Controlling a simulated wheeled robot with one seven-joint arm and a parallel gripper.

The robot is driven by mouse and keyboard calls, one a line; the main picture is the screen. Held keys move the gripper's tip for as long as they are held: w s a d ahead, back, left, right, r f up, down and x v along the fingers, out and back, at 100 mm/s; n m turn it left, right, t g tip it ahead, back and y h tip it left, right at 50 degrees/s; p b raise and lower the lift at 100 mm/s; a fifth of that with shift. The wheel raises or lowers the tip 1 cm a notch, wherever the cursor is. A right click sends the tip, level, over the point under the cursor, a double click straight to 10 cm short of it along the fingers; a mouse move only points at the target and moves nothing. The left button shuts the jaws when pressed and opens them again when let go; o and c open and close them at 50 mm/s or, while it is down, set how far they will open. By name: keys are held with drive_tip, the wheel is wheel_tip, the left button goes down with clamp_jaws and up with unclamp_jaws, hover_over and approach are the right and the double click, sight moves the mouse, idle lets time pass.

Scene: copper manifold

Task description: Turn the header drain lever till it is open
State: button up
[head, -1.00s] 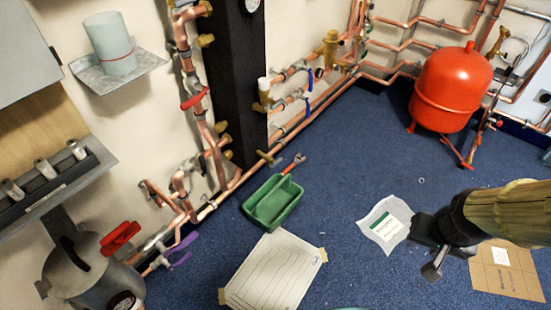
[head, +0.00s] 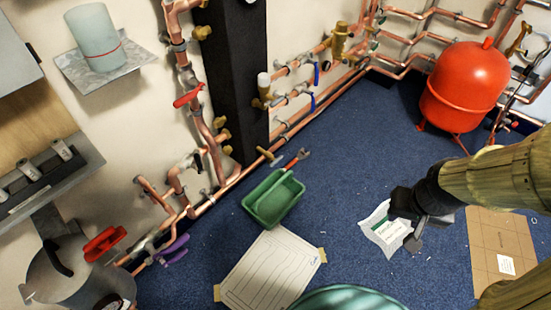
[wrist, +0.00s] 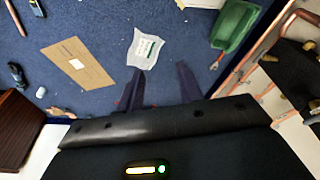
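Several coloured valve levers show on the copper pipework in the head view: a red lever (head: 188,95) on the upright pipe, blue levers (head: 317,73) on the pipes right of the black column, a purple lever (head: 173,249) and a red lever (head: 104,243) low at left. No label is readable, so I cannot tell which is the header drain lever. My gripper (head: 414,238) hangs over the floor at right, well away from all these levers. In the wrist view my gripper (wrist: 161,88) has its two dark fingers apart with nothing between them.
A green tray (head: 274,203), a red-handled wrench (head: 298,158), a white sheet (head: 270,270), a white packet (head: 384,229) and cardboard (head: 500,245) lie on the blue floor. A red vessel (head: 464,85) stands at back right. A black column (head: 238,90) stands between pipe runs.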

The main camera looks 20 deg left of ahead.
drive_tip(key=shift+o, duration=0.8)
drive_tip(key=shift+s, duration=0.15)
drive_tip(key=o, duration=0.4)
drive_tip(key=shift+c, duration=0.2)
drive_tip(key=o, duration=0.6)
drive_tip(key=w, duration=0.1)
drive_tip(key=w+f+n, duration=0.1)
drive_tip(key=w, duration=0.1)
drive_tip(key=shift+w+a+f+t+b, duration=0.1)
drive_tip(key=shift+w+f+t+b, duration=0.1)
drive_tip(key=shift+t+b, duration=0.15)
drive_tip(key=shift+c, duration=0.2)
drive_tip(key=w+a+f+n+t+y+b, duration=0.2)
drive_tip(key=w+a+f+n, duration=0.15)
drive_tip(key=w+f, duration=0.45)
drive_tip(key=w+a+f+n+t+y+b, duration=0.1)
drive_tip(key=w+a+f+n+t+y, duration=0.2)
drive_tip(key=w, duration=0.9)
drive_tip(key=w+a+f+n+y+b, duration=0.2)
drive_tip(key=w+a+f+n+y, duration=0.15)
drive_tip(key=a+f, duration=0.65)
drive_tip(key=s+a+f+n+g+y+b, duration=0.1)
drive_tip(key=s+a+f+n+y, duration=0.1)
drive_tip(key=s+a+f+y, duration=0.2)
wheel_tip(320, 180, down, 4)
drive_tip(key=a+y, duration=0.2)
drive_tip(key=y, duration=0.2)
drive_tip(key=shift+s+a+n+b, duration=0.2)
drive_tip(key=shift+a+n+b, duration=0.1)
drive_tip(key=shift+a+b, duration=0.05)
